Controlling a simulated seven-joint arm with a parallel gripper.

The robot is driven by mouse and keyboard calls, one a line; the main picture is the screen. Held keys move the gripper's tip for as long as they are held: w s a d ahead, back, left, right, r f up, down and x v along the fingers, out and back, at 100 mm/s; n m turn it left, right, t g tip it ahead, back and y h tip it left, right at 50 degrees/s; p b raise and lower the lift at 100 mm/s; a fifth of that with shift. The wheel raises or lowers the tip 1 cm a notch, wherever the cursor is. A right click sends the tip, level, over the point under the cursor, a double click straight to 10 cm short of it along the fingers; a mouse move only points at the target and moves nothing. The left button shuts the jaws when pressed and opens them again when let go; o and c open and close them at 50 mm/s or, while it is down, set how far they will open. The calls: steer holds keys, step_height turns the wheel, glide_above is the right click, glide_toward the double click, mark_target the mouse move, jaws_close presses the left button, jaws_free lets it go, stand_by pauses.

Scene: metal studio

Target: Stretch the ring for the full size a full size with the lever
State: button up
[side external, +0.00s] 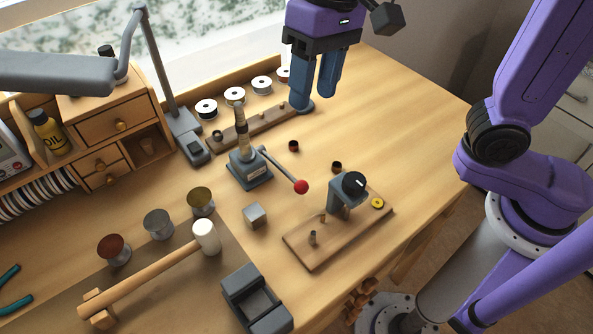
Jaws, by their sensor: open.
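The ring stretcher (249,170) stands on the bench as a grey block with an upright tapered mandrel (240,118). A dark band shows around the mandrel; I cannot tell whether it is a ring. The lever (276,165) slants out to the lower right and ends in a red ball (301,187). Small dark rings lie on the bench to the right, one (293,146) near the lever and one (336,166) by the bench tool. My gripper (315,102) hangs at the top centre, behind and right of the stretcher. Its blue fingers are apart with nothing visible between them.
A wooden strip with pegs (255,129) and several spools (235,96) stand behind the stretcher. A board-mounted tool (346,195), a metal cube (255,215), a mallet (150,270) and small cups (159,223) are in front. The bench's right side is clear.

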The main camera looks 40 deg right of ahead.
mark_target(280, 169)
steer(key=shift+m, duration=0.9)
steer(key=a+f, duration=0.1)
steer(key=f, duration=0.4)
steer(key=a+f, duration=0.1)
steer(key=f, duration=0.5)
steer(key=a+f, duration=0.1)
steer(key=f, duration=0.5)
jaws_close()
